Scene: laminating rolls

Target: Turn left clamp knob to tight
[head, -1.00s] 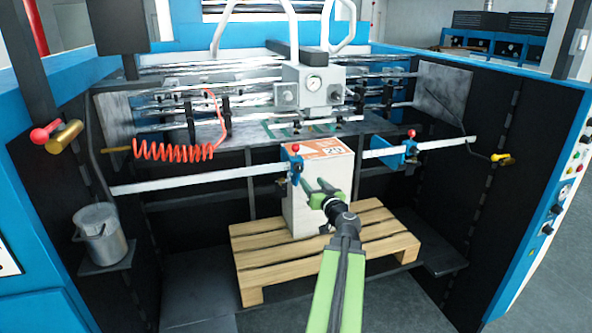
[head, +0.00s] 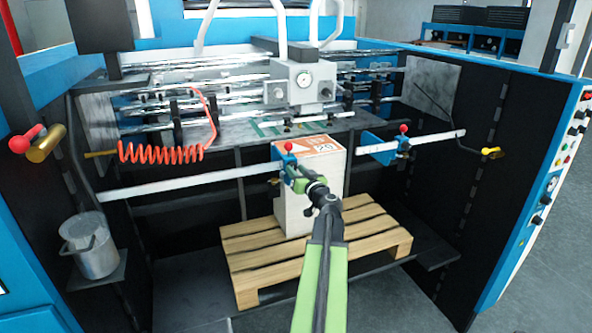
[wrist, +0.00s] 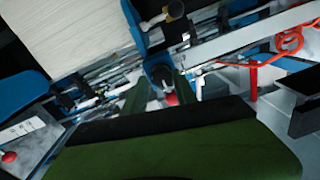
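The left clamp (head: 283,158) is a blue bracket on a white rail, with a red ball knob (head: 288,146) on top and a brass screw end (head: 273,181) low on its left. My gripper (head: 294,176) is right at the front of this clamp and partly covers it. In the wrist view the green fingers (wrist: 160,92) stand apart, with the red knob (wrist: 171,99) between or just beyond their tips. I cannot tell whether they touch it. The right clamp (head: 378,148) has a similar red knob (head: 403,129).
A white stack (head: 296,212) stands on a wooden pallet (head: 250,272) behind my arm. White rails (head: 190,184) run to both sides. A coiled red hose (head: 160,152) hangs at left, above a metal pot (head: 90,247). A gauge box (head: 302,82) is above.

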